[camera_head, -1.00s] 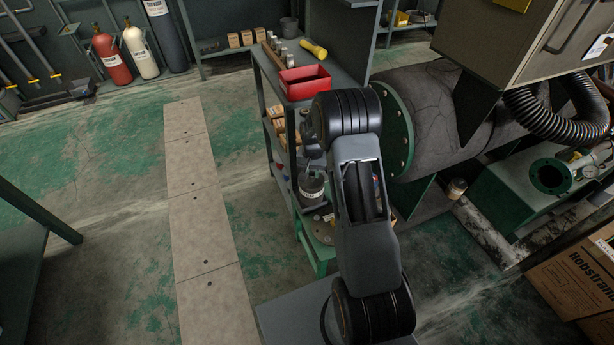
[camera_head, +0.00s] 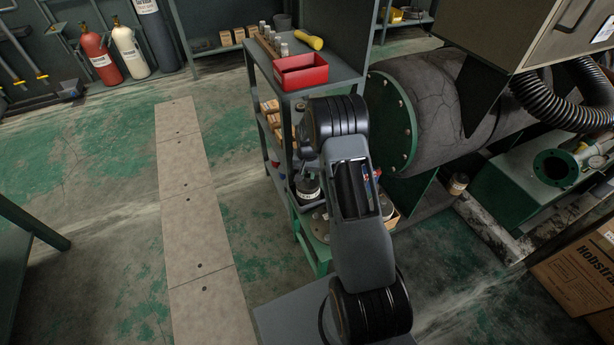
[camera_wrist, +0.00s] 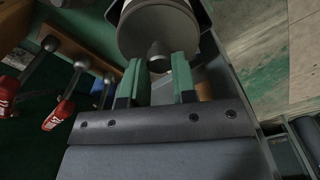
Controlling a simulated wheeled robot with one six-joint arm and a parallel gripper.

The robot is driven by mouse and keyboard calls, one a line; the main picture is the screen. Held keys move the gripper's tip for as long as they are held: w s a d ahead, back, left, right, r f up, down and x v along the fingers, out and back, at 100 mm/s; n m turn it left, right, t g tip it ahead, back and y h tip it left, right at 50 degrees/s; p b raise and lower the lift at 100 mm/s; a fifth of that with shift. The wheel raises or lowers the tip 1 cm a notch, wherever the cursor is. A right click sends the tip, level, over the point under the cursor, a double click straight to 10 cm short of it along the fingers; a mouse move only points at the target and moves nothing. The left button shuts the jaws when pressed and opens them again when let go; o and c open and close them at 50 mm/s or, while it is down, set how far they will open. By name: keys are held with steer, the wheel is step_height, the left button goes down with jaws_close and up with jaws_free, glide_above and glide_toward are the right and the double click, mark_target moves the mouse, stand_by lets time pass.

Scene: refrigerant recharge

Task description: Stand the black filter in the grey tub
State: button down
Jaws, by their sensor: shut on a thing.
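My gripper (camera_wrist: 158,80) shows in the wrist view, its two green fingers closed on the knob of a dark round canister with a pale band, the black filter (camera_wrist: 157,32). The fingers are mostly hidden there. I cannot tell whether the filter touches anything below.
A shelf unit (camera_head: 271,133) stands ahead, with a red bin (camera_head: 300,73) and a yellow torch (camera_head: 309,41) on top. A large grey pipe with a green flange (camera_head: 391,122) is to its right. Red-handled tools (camera_wrist: 58,115) show beside my gripper.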

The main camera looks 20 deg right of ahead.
steer(key=shift+w+f, duration=0.1)
steer(key=shift+f, duration=0.1)
steer(key=c, duration=0.9)
jaws_free()
steer(key=s+a+r+n+p, duration=0.1)
steer(key=s+a+r+p, duration=0.15)
steer(key=r, duration=1.55)
steer(key=s+a+r+n+t, duration=0.1)
steer(key=s+a+r, duration=0.1)
steer(key=s, duration=0.5)
steer(key=s+a+r+n+t, duration=0.1)
steer(key=s+a+r+n, duration=0.1)
steer(key=s, duration=0.5)
steer(key=s+a+r+n+t, duration=0.1)
steer(key=s+a+r, duration=0.3)
steer(key=s, duration=0.4)
steer(key=shift+a+r+n, duration=0.2)
steer(key=shift+r+n, duration=0.2)
steer(key=shift+n, duration=0.1)
